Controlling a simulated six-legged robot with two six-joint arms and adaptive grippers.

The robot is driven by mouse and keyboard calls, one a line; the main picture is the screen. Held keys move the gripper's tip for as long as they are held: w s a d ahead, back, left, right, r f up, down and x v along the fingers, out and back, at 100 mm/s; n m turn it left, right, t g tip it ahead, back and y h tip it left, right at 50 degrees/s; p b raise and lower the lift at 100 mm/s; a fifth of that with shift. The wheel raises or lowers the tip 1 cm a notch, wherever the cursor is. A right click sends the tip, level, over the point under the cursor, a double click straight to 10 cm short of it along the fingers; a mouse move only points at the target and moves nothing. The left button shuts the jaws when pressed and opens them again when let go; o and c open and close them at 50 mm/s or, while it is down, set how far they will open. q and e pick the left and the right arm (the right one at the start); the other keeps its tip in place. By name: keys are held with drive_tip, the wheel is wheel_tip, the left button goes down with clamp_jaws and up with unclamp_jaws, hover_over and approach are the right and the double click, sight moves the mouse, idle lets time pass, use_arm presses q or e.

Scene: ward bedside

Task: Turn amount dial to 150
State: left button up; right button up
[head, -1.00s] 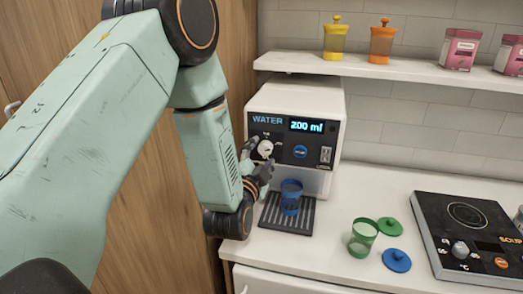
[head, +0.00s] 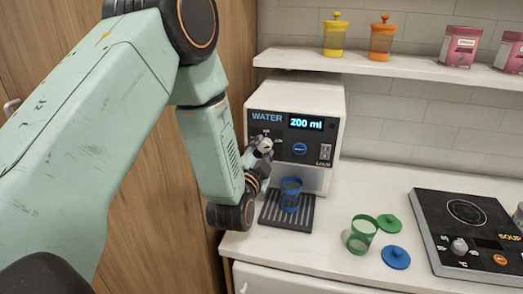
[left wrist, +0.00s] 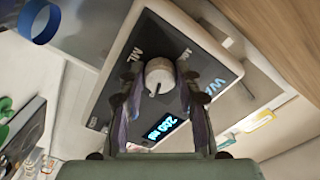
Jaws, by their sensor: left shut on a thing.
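The white water dispenser (head: 335,140) has a black front panel with a display (head: 306,123) reading 200 ml. The amount dial (head: 264,145) is a pale round knob left of the blue button (head: 300,148). My left gripper (head: 262,153) is at the dial, shut on it. In the left wrist view, the dial (left wrist: 159,72) sits between the two fingertips (left wrist: 158,82), and its dark pointer mark shows. The display (left wrist: 161,131) appears below it. The fingers partly cover the scale around the dial. My right gripper is not in view.
A blue cup (head: 290,190) stands on the dispenser's drip tray (head: 275,219). A green cup (head: 361,235), a green lid (head: 389,223) and a blue lid (head: 396,257) are on the counter. A soup hotplate (head: 460,235) is at right. A shelf (head: 380,67) hangs above.

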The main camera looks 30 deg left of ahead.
use_arm(q)
drive_tip(key=shift+c, duration=0.8)
drive_tip(key=n+b, duration=0.2)
drive_tip(key=n, duration=0.4)
drive_tip(key=shift+d+f+n+b, duration=0.1)
drive_tip(key=shift+n+b, duration=0.3)
drive_tip(key=n+b, duration=0.1)
drive_tip(key=n, duration=0.2)
drive_tip(key=shift+n, duration=0.3)
drive_tip(key=shift+d+n+b, duration=0.1)
drive_tip(key=shift+n+b, duration=0.85)
drive_tip(key=shift+n, duration=0.65)
drive_tip(key=o, duration=1.1)
drive_tip(key=shift+o, duration=0.2)
